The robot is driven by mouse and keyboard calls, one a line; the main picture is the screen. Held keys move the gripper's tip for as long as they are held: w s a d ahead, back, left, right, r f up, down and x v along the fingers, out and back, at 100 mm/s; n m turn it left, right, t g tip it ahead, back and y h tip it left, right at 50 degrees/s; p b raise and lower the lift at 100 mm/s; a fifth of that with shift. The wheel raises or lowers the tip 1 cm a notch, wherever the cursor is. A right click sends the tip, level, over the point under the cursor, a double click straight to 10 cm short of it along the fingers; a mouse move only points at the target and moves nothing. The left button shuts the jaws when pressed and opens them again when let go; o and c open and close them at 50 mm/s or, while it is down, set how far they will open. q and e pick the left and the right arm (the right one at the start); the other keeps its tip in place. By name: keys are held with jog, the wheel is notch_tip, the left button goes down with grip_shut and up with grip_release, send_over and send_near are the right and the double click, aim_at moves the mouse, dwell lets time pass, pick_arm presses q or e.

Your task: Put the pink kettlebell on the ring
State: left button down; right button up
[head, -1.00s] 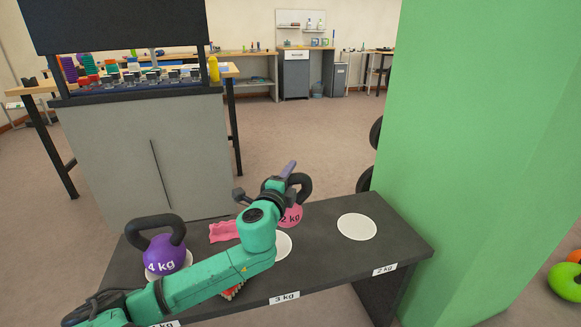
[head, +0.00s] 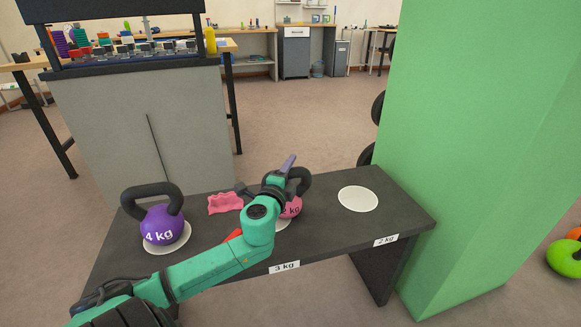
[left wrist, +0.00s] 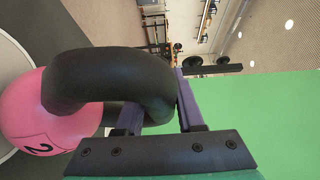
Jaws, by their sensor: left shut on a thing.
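The pink kettlebell (head: 292,207), marked 2 kg with a black handle, is at the middle of the dark bench, over or beside the white ring by the 3 kg label, mostly hidden by my arm. My left gripper (head: 282,174) is shut on its handle. In the left wrist view the gripper (left wrist: 160,112) has the black handle between its purple fingers, and the pink kettlebell (left wrist: 40,115) lies sideways in the picture. I cannot tell whether its base touches the bench. The white ring (head: 358,199) by the 2 kg label is empty. My right gripper is out of view.
A purple 4 kg kettlebell (head: 163,224) stands on a white ring at the left of the bench (head: 325,230). A pink wavy object (head: 225,203) lies behind my arm, and a red thing peeks out beside it. A green pillar (head: 470,150) rises at the right.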

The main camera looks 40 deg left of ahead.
pick_arm(q)
jog(key=c, duration=0.7)
grip_release()
jog(key=shift+o, duration=0.9)
jog(key=shift+s+r, duration=0.1)
jog(key=shift+r, duration=0.05)
jog(key=shift+f+b, duration=0.25)
jog(key=shift+b, duration=0.05)
jog(key=p+v, duration=0.1)
jog(key=v, duration=1.3)
jog(key=shift+s, duration=0.25)
jog(key=shift+d, duration=0.15)
